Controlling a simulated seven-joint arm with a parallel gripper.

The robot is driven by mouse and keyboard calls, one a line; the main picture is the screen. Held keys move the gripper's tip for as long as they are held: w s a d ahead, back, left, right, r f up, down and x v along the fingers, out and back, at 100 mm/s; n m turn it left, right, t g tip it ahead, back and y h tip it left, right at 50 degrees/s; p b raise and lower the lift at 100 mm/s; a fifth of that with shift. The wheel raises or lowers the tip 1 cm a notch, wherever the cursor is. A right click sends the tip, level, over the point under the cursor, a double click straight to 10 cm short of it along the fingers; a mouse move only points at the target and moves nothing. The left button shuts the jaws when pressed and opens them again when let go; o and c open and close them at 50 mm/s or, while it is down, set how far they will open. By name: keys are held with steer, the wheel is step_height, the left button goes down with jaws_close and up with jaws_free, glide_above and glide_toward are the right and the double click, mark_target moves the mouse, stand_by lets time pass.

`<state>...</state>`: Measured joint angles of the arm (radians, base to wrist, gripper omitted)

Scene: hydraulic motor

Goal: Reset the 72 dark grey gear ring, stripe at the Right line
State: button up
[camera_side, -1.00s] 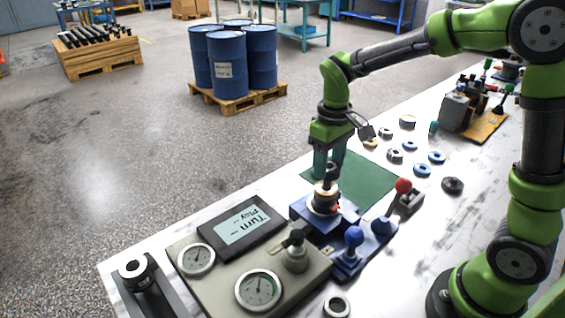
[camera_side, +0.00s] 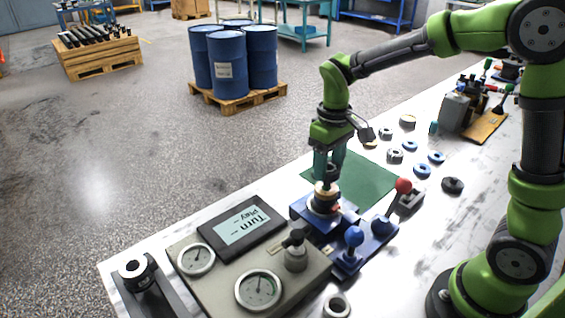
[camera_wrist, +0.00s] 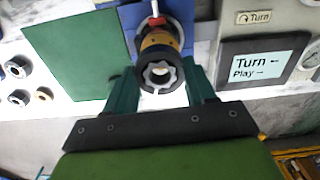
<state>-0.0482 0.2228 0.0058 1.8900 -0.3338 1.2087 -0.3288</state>
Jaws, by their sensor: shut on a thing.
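The dark grey gear ring (camera_wrist: 160,73) shows in the wrist view as a dark toothed ring around a pale, star-shaped centre. It sits at the top of an upright stack with a tan and orange band (camera_wrist: 160,42) below it. In the side view the stack (camera_side: 323,200) stands on a blue fixture (camera_side: 300,210). My gripper (camera_wrist: 160,84) points down from above, its two green fingers on either side of the dark ring and shut on it. In the side view my gripper (camera_side: 330,176) partly hides the ring. I cannot make out the stripe or the Right line.
A display (camera_side: 243,231) reading "Turn" and "Play" with arrows stands beside gauges on a grey panel. A blue-knobbed lever (camera_side: 354,236) and a red-knobbed lever (camera_side: 403,186) stand close by. Loose rings (camera_side: 422,170) lie beyond the green mat (camera_side: 366,182).

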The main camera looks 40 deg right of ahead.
mark_target(328, 174)
steer(key=shift+f, duration=0.75)
stand_by(1.2)
steer(key=shift+f, duration=0.5)
steer(key=shift+f, duration=0.45)
stand_by(0.3)
steer(key=o, duration=1.7)
steer(key=shift+r, duration=3.5)
